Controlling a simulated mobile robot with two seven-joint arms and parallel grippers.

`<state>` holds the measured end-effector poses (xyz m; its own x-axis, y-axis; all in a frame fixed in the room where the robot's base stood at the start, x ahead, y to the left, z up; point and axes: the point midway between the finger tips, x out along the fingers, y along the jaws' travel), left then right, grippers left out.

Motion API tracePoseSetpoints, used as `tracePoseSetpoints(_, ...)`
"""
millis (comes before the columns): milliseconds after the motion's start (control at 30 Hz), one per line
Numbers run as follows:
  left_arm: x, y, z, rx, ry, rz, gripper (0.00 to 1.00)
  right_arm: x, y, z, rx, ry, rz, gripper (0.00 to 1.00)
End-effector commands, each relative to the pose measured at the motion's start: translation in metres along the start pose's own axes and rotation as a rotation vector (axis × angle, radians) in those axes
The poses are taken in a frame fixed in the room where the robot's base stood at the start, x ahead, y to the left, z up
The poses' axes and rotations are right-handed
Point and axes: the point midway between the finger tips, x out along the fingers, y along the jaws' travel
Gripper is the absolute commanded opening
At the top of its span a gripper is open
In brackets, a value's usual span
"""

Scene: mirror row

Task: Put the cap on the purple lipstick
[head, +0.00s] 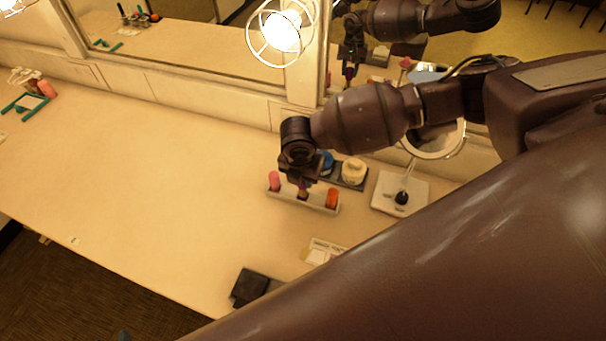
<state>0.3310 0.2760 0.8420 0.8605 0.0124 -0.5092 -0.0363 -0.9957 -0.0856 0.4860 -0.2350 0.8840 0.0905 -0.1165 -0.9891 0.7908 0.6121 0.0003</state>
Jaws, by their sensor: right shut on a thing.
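A pale lipstick holder (320,207) stands on the counter, with a pink lipstick (274,181) at its left end and an orange one (332,198) at its right end. My right gripper (303,184) points down over the middle of the holder. It is shut on a small purple piece, which looks like the cap, mostly hidden by the fingers. The purple lipstick (303,195) shows just below as a small gold and dark bit in the middle of the holder. I cannot tell how far the cap sits over it. My left gripper is not in view.
Behind the gripper stands a dark tray (331,179) with a cream jar (353,171) and a blue item. A round mirror on a white base (387,193) stands to the right. A card (322,252) and a black box (250,287) lie nearer. The counter's left is mostly clear.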

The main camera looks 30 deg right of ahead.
Motion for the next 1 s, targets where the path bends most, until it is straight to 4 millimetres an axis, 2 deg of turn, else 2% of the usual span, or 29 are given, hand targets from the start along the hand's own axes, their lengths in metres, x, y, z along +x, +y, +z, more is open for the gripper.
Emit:
tracePoseSetpoints(500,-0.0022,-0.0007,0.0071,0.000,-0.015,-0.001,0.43,0.0000,-0.0002,0.0003,0.000,0.000,-0.001,0.08)
tracePoseSetpoints(1000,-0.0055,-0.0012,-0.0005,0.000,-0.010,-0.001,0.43,0.0019,-0.0005,0.0007,0.000,-0.001,-0.001,0.08)
